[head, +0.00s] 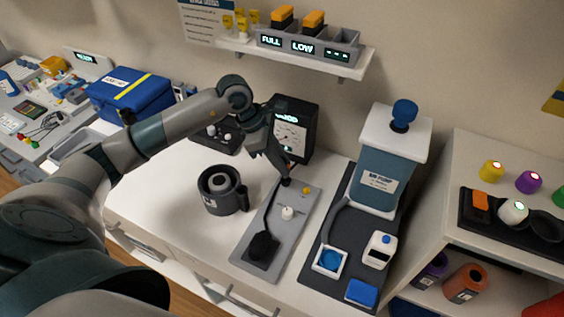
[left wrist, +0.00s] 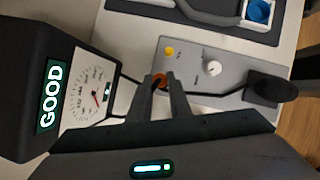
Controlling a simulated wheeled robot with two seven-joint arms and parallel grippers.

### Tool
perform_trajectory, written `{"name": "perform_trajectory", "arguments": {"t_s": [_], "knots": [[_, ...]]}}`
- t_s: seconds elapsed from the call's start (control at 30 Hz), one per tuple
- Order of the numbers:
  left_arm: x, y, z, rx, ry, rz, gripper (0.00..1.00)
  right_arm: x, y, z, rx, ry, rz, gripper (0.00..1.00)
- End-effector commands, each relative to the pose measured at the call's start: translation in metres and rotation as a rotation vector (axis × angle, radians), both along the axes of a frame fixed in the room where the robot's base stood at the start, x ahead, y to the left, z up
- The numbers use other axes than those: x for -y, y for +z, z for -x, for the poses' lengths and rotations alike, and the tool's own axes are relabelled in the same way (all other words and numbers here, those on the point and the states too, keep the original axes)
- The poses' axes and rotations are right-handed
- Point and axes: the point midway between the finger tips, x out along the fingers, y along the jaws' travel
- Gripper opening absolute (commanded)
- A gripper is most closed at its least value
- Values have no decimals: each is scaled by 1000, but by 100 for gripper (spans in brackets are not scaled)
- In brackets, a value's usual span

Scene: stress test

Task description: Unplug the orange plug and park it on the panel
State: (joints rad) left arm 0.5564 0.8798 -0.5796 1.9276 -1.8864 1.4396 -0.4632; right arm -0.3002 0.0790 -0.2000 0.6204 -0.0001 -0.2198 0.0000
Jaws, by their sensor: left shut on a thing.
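My left gripper (head: 288,176) is shut on the orange plug (left wrist: 160,81), at the far end of the grey panel (head: 297,232). In the left wrist view only a little orange shows between the fingertips (left wrist: 162,88). The panel (left wrist: 222,54) carries a yellow button (left wrist: 169,51), a white knob (left wrist: 212,68) and a black block (left wrist: 272,87). A black cable runs along the panel from the block toward the plug. I cannot tell whether the plug sits in a socket; the fingers hide its end. My right gripper is not in view.
A black meter (head: 293,128) stands just behind the gripper; its display reads GOOD in the left wrist view (left wrist: 53,96). A dark mug (head: 221,192) stands left of the panel. A blue-and-white pump (head: 383,185) on a dark base stands to the right. A shelf (head: 300,62) hangs above.

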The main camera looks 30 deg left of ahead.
Motion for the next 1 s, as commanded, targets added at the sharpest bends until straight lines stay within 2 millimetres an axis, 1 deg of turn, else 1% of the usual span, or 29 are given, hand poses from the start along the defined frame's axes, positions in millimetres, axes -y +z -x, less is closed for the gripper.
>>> {"name": "perform_trajectory", "arguments": {"t_s": [0.53,1.0], "knots": [[0,0,0,0,0,0,0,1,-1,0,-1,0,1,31],[0,0,-1,1,-1,1,0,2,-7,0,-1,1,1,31]]}}
